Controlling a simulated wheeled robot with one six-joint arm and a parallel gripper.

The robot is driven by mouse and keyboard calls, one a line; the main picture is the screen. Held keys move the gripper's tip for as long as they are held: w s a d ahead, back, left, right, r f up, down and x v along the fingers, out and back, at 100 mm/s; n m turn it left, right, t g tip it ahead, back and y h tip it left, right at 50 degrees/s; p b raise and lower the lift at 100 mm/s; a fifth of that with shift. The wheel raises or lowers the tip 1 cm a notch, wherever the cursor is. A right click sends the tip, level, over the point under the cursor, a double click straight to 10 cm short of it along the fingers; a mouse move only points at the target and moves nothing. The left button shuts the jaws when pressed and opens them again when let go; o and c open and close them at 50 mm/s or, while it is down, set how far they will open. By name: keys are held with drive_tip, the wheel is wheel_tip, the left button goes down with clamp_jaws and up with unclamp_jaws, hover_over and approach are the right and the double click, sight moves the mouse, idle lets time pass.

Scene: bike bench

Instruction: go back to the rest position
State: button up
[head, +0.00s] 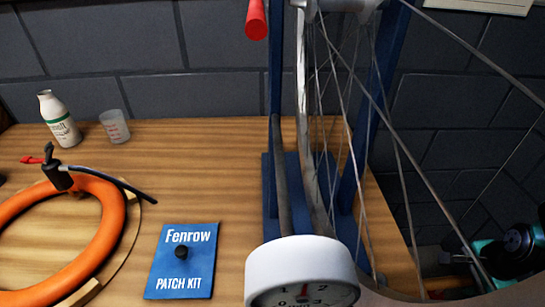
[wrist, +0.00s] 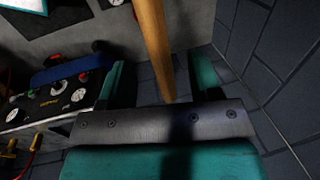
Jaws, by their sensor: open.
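My gripper (wrist: 159,66) shows in the wrist view with its two teal fingers spread apart. I see nothing held between them. A long wooden strip (wrist: 154,40), perhaps the bench edge, runs through the view behind the gap; I cannot tell how far off it is. In the head view, a teal and black part of my arm (head: 508,250) is at the lower right, off the right side of the bench. The fingers cannot be made out there.
The bench (head: 215,150) carries a bottle (head: 60,118), a cup (head: 115,126), an orange tube ring (head: 98,240), a patch kit (head: 182,262), a round gauge (head: 300,265) and a blue wheel stand (head: 275,190). A spoked wheel (head: 385,120) rises at right. The wrist view shows a gauge panel (wrist: 50,103).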

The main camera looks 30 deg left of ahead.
drive_tip(key=s+a+r+n+y+p, duration=0.15)
drive_tip(key=s+r+n, duration=0.4)
drive_tip(key=r, duration=0.85)
drive_tip(key=s+a+r+n+y+p, duration=0.15)
drive_tip(key=s+a+r+n, duration=0.35)
drive_tip(key=r, duration=0.9)
drive_tip(key=s+r+n+g+p, duration=0.1)
drive_tip(key=s+r+n, duration=0.3)
drive_tip(key=s, duration=0.2)
drive_tip(key=s+d+r+n+p, duration=0.1)
drive_tip(key=s+r+n, duration=0.3)
drive_tip(key=s, duration=0.3)
drive_tip(key=shift+r+g+p, duration=0.3)
drive_tip(key=shift+r+g, duration=0.1)
